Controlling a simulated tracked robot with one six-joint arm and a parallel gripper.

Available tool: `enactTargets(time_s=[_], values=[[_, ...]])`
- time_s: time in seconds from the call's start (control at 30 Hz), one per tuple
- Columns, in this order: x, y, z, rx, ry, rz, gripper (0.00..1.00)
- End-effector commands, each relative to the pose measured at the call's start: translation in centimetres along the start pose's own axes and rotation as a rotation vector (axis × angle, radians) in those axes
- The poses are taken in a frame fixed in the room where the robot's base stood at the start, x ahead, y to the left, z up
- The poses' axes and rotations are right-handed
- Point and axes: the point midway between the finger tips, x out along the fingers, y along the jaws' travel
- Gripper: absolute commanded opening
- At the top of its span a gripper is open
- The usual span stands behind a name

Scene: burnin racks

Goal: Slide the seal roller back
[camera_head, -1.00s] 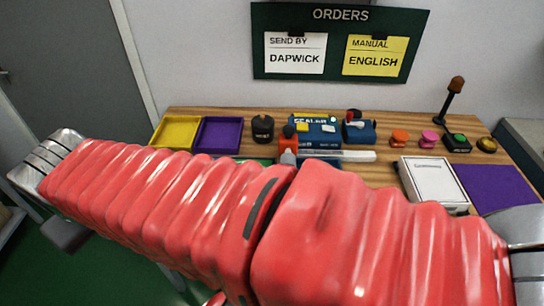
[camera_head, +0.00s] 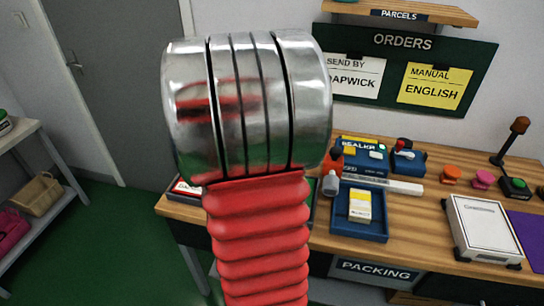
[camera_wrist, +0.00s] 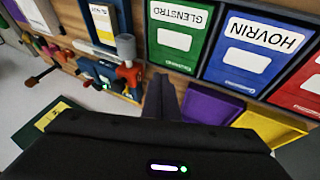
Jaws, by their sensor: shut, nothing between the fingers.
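The sealer (camera_head: 365,147) is a blue machine with a pale bar (camera_head: 385,181) along its front, standing on the wooden bench. The seal roller (camera_head: 334,160), orange-red with a grey cylinder, is at the left end of that bar. In the wrist view the roller (camera_wrist: 130,73) is upside down, with its grey cylinder towards the top. My gripper (camera_wrist: 161,85) shows there as dark fingers, shut and empty, just right of the roller; I cannot tell whether they touch. In the head view my arm hides the gripper.
A blue tray (camera_head: 345,228) holding a small pale packet lies in front of the sealer. A white box (camera_head: 485,228) lies to the right.

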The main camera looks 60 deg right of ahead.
Motion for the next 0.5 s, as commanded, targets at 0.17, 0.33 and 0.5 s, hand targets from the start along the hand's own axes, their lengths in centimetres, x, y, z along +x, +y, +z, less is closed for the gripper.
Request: enactTargets(time_s=[0.17, 0.33, 0.5], values=[[2.7, 1.9, -1.1, 0.061, -0.015, 0.051, 0.0], [2.9, 2.1, -1.3, 0.067, -0.014, 0.055, 0.0], [2.9, 2.1, -1.2, 0.066, -0.014, 0.055, 0.0]])
